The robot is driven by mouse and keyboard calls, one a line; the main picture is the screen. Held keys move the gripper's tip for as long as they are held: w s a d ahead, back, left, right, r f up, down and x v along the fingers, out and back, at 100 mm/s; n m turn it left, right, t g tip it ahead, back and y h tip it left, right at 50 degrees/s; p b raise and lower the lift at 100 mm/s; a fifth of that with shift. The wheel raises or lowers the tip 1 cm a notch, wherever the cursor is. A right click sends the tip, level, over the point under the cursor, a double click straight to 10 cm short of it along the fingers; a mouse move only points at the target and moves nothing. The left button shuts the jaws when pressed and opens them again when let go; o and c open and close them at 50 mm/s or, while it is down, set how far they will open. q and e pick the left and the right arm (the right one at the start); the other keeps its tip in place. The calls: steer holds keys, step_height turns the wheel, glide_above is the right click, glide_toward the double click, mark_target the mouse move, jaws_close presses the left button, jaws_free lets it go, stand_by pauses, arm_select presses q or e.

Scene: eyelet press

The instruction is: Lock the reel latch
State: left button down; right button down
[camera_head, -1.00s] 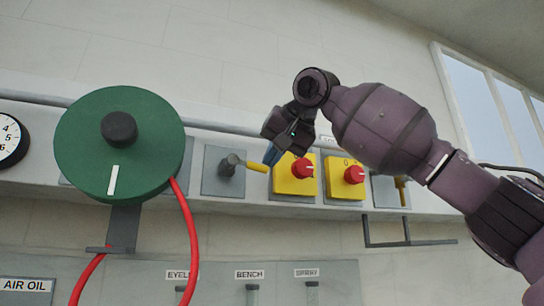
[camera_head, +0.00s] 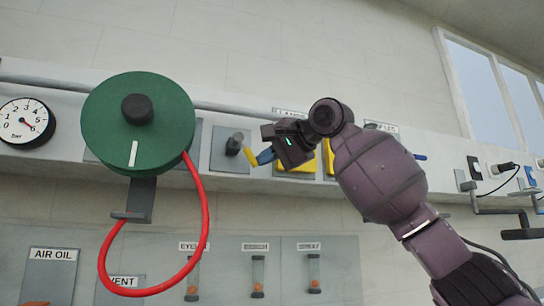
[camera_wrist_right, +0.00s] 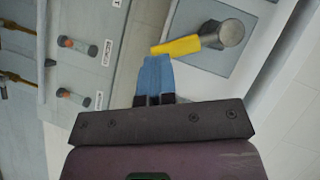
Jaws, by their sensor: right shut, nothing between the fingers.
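The green reel (camera_head: 165,120) with a black hub and a white mark hangs on the wall rail at the left. To its right, a grey plate carries a grey round pivot (camera_head: 235,143) with a short yellow lever (camera_head: 251,157), which points down and right. I take this to be the latch. My right gripper (camera_head: 264,156) is shut and empty, its blue fingertips at the lever's free end. In the right wrist view the yellow lever (camera_wrist_right: 178,46) lies just beyond the fingertips (camera_wrist_right: 155,62), touching or very close. My left gripper is not in view.
A red hose (camera_head: 205,220) loops below the reel. A round gauge (camera_head: 25,122) is at the far left. Yellow switch boxes (camera_head: 296,162) are partly hidden behind my right gripper. Labelled tubes (camera_head: 257,272) are on the panel below.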

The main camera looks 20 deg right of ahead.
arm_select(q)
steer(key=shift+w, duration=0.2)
arm_select(e)
steer(key=shift+a+f+m+t+y, duration=0.5)
steer(key=shift+a+f+m+y, duration=0.25)
steer(key=shift+m, duration=0.4)
steer(key=shift+a+f+m+t+y, duration=0.5)
steer(key=shift+a+m, duration=0.35)
steer(key=shift+m, duration=0.3)
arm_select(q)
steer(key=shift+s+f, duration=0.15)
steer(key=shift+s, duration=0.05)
arm_select(e)
steer(key=shift+w, duration=0.1)
